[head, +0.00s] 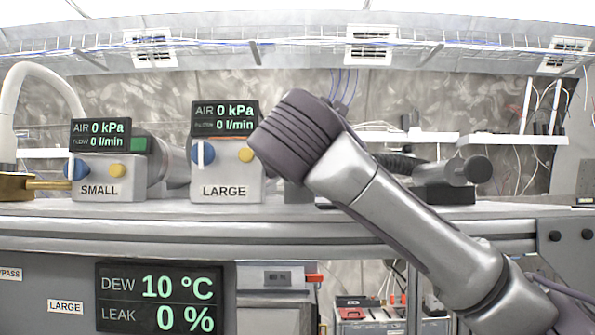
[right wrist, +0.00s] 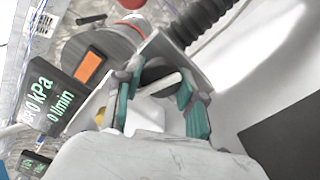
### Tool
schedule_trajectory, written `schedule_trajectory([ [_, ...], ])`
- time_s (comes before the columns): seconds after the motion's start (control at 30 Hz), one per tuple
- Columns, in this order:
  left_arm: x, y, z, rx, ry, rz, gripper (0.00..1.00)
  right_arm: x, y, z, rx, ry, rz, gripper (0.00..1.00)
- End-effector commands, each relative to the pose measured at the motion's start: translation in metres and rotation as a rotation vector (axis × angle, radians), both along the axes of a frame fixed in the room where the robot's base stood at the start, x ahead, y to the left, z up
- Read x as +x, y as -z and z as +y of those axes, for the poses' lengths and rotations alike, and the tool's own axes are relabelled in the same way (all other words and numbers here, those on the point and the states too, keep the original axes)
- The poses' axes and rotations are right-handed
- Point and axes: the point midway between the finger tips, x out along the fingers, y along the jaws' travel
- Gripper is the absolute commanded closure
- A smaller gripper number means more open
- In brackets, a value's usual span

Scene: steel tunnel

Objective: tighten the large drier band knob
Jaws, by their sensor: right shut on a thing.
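The LARGE drier unit (head: 226,188) stands on the bench with a blue knob (head: 203,153) and a yellow knob (head: 246,155) on its front. In the right wrist view, a dark round band knob with a pale bar (right wrist: 158,84) sits between the teal-padded fingers of my right gripper (right wrist: 162,92). The gripper is shut on this knob. An orange indicator (right wrist: 90,67) shows beside it. In the head view my right wrist hides the fingers and the knob. My left gripper is not in view.
The SMALL unit (head: 108,188) stands to the left, with a green indicator (head: 139,145). Its display and the LARGE unit's display (head: 224,118) read 0 kPa and 0 l/min. A lower panel (head: 158,298) reads dew 10 °C, leak 0 %. A dark ribbed hose (right wrist: 200,20) runs close by.

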Motion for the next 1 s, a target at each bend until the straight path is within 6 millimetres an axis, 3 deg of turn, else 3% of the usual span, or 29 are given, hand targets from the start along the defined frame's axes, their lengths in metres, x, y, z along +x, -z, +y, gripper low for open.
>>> schedule_trajectory([
  [1.0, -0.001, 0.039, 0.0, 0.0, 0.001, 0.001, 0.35, 0.001, 0.001, 0.001, 0.914, 0.002, 0.005, 0.96],
])
